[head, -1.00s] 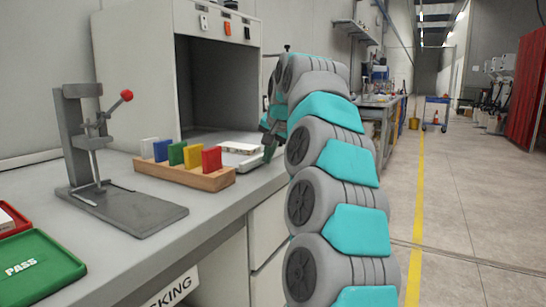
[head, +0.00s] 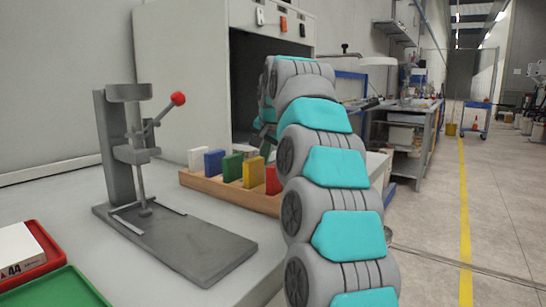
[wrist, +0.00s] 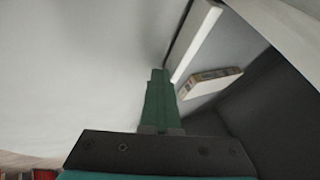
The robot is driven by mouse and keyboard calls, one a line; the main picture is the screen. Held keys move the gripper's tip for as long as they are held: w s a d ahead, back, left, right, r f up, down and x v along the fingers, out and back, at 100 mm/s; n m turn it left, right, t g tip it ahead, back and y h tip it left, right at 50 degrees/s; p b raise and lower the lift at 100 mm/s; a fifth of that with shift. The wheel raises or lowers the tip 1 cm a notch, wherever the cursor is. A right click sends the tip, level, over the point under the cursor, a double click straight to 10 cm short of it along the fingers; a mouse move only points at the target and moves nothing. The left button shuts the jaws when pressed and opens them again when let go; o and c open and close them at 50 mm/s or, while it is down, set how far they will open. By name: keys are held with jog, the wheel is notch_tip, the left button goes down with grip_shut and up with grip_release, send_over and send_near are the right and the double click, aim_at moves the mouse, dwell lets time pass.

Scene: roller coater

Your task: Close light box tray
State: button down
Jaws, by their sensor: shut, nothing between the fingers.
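The light box (head: 185,75) is a tall pale grey cabinet with a dark open front, at the back of the bench in the head view. My arm covers much of its opening and hides the tray area there. In the wrist view, my gripper (wrist: 158,105) shows as green fingers, shut and empty. The fingers point toward a pale, smooth surface and a bright white strip (wrist: 197,38). I cannot tell whether either is the tray, or whether the fingers touch them. A small pale block with a printed edge (wrist: 211,83) lies near the fingertips on the grey surface.
A grey lever press with a red knob (head: 178,98) stands on the bench. A wooden rack (head: 228,191) holds several coloured blocks, close to my arm. A red tray (head: 35,255) and a green tray (head: 55,290) lie at the lower left. The floor at right is open.

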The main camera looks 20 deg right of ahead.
jog(key=shift+w+a, duration=0.15)
jog(key=shift+a, duration=0.05)
dwell(0.3)
jog(key=s+d+b, duration=0.1)
jog(key=s+d, duration=0.1)
jog(key=s, duration=0.1)
jog(key=shift+s+d+f, duration=0.1)
jog(key=shift+s+d, duration=0.05)
jog(key=shift+d, duration=0.25)
jog(key=v, duration=1)
jog(key=shift+p, duration=0.4)
